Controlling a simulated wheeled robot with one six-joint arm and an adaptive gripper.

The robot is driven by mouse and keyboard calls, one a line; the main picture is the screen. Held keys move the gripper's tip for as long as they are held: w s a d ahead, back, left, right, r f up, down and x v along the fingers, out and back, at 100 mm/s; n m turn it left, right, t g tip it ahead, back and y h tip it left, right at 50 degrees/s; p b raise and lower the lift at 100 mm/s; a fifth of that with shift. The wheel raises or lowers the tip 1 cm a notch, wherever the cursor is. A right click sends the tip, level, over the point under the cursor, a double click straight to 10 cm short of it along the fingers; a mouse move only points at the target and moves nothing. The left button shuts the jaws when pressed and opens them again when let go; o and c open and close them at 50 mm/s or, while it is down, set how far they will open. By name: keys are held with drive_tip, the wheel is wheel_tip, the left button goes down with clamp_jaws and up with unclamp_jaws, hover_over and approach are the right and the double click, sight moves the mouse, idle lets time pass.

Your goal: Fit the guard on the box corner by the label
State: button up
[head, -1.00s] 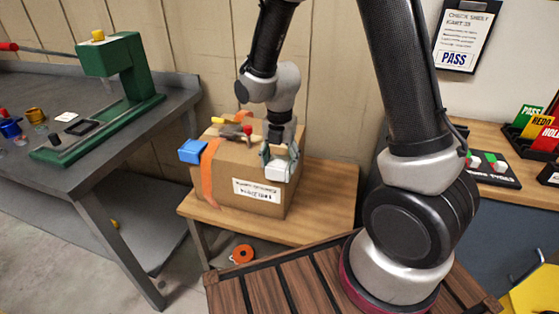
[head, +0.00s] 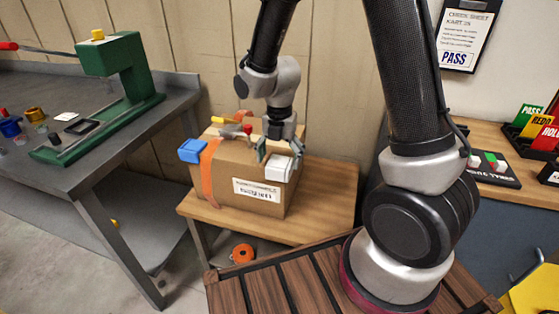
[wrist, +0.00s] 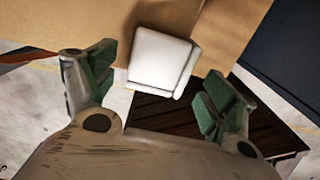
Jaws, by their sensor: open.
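The cardboard box (head: 230,180) stands on a small wooden table, with a printed label (head: 257,191) on its front face. A white guard (head: 279,168) sits on the box's front right top corner, beside the label. In the wrist view the white guard (wrist: 160,62) lies over the box corner, between and just beyond my fingers. My gripper (head: 279,151) is just above and behind that corner. It is open, with green finger pads either side of the guard and apart from it (wrist: 157,88). A blue guard (head: 193,150) is on the box's front left top corner.
An orange strap (head: 208,175) runs over the box, and a tool with a red end (head: 240,128) lies on top. The wooden table (head: 325,190) is clear to the right. A grey bench (head: 75,178) with a green press (head: 125,65) stands left.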

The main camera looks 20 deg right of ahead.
sight(279, 163)
wheel_tip(279, 163, up, 10)
drive_tip(key=s+d+r+m+t, duration=0.2)
drive_tip(key=s+d+r+m, duration=0.5)
drive_tip(key=m, duration=0.7)
drive_tip(key=s+d+r+m+t, duration=0.2)
drive_tip(key=s+d+r+m, duration=0.5)
drive_tip(key=s+m, duration=0.5)
drive_tip(key=d+m, duration=0.1)
drive_tip(key=m, duration=0.1)
drive_tip(key=shift+m, duration=0.4)
